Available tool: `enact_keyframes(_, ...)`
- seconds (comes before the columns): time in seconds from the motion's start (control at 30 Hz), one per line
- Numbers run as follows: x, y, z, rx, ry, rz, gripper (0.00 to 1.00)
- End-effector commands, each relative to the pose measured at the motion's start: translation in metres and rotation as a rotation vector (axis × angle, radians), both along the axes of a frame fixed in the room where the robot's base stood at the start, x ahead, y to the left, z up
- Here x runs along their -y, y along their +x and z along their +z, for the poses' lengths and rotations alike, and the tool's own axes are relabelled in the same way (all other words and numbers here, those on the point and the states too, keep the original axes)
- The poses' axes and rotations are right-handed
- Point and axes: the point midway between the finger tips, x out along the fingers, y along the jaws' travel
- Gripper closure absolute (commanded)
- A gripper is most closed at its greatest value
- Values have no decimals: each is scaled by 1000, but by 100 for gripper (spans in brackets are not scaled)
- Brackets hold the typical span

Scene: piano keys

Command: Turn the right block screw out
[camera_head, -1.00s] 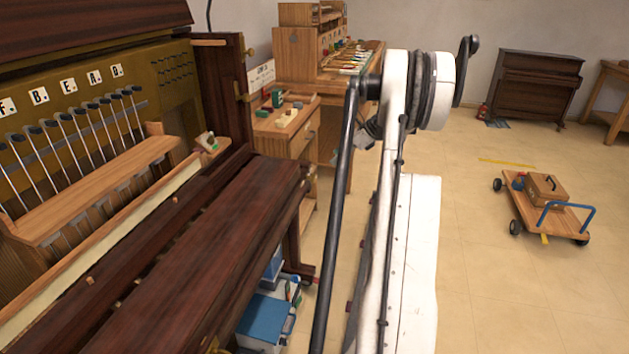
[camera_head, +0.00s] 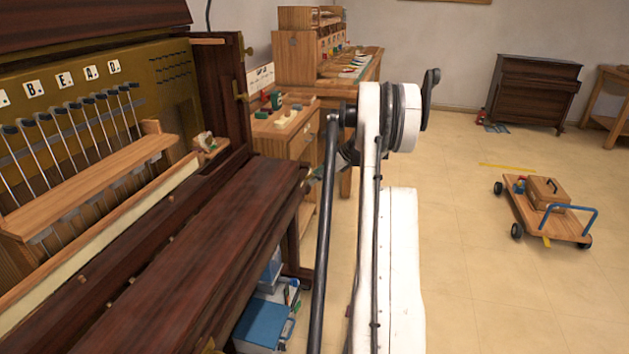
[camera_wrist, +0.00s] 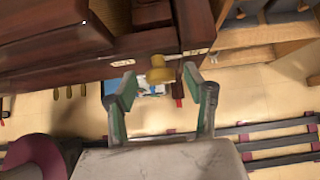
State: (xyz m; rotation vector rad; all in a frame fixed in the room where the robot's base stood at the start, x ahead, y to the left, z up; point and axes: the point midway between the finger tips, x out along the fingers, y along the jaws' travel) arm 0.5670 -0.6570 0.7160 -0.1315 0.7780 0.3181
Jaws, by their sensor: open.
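A brass-coloured screw with a round knob head (camera_wrist: 160,72) shows in the wrist view, at the edge of a dark red-brown wooden part of the piano (camera_wrist: 95,68). A thin shank runs from the knob to a small brass plate (camera_wrist: 198,52). My gripper (camera_wrist: 160,84) is open, with green-padded fingers to the left and right of the knob in the picture. I see no finger touching the knob, and I cannot tell the depth between them. In the head view the piano (camera_head: 205,255) fills the left side; my gripper is out of sight there.
In the head view a blue box (camera_head: 262,325) sits on the floor beside the piano. A wooden cabinet (camera_head: 285,140) and workbench (camera_head: 358,72) stand behind it. A cart with a blue handle (camera_head: 540,208) stands on open floor at the right.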

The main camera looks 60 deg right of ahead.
Motion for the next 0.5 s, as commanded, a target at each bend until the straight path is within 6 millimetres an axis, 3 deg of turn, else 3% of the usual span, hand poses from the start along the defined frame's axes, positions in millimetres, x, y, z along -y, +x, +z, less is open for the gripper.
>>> enact_keyframes(0.43,-2,6,-7,0,0,0,52)
enact_keyframes(0.5,-2,6,-7,0,0,0,62)
